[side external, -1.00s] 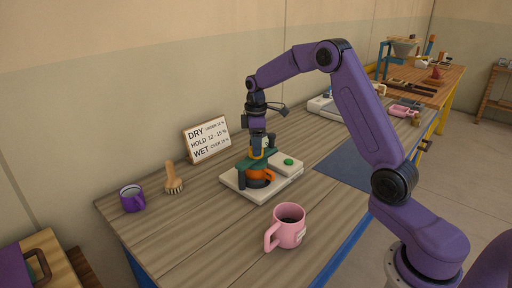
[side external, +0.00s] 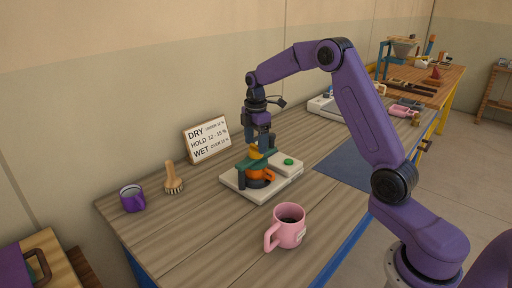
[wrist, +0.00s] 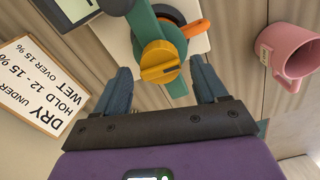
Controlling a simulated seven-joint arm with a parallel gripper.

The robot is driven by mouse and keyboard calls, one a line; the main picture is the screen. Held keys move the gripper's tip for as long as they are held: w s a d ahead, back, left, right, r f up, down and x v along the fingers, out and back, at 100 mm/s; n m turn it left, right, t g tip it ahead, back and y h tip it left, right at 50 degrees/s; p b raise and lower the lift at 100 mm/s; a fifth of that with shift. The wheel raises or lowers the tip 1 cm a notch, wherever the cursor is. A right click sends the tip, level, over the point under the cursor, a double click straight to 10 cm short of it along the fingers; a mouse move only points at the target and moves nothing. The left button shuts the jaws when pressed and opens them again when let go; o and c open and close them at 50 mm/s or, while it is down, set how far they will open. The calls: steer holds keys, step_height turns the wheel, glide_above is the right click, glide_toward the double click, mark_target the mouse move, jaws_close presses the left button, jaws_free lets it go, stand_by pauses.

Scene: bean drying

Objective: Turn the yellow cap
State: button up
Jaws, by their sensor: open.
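The yellow cap (side external: 256,153) sits on top of a dark green bridge-shaped frame (side external: 243,173) on a pale device. In the wrist view the cap (wrist: 160,62) is round with a raised bar across it. My gripper (side external: 261,142) is just above the cap, pointing down. In the wrist view my gripper (wrist: 161,68) shows two blue-grey fingers spread apart, one on each side of the cap, with gaps between. Nothing is held.
A pink mug (side external: 289,229) stands in front, a moisture sign (side external: 207,139), brush (side external: 173,180) and purple mug (side external: 132,199) to the left. A blue mat (side external: 350,165) lies clear to the right.

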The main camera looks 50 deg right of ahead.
mark_target(255, 149)
steer(key=shift+r, duration=2.45)
steer(key=shift+s+a, duration=0.15)
steer(key=shift+a, duration=0.25)
steer(key=s+a+r+m, duration=0.1)
steer(key=s+a+r, duration=0.1)
steer(key=s+a, duration=1.35)
steer(key=s+f, duration=0.2)
steer(key=s, duration=0.9)
steer(key=s+d+f+m, duration=0.1)
steer(key=s, duration=1.1)
steer(key=shift+s+d+f, duration=0.2)
steer(key=shift+d+f, duration=0.05)
steer(key=shift+f, duration=0.15)
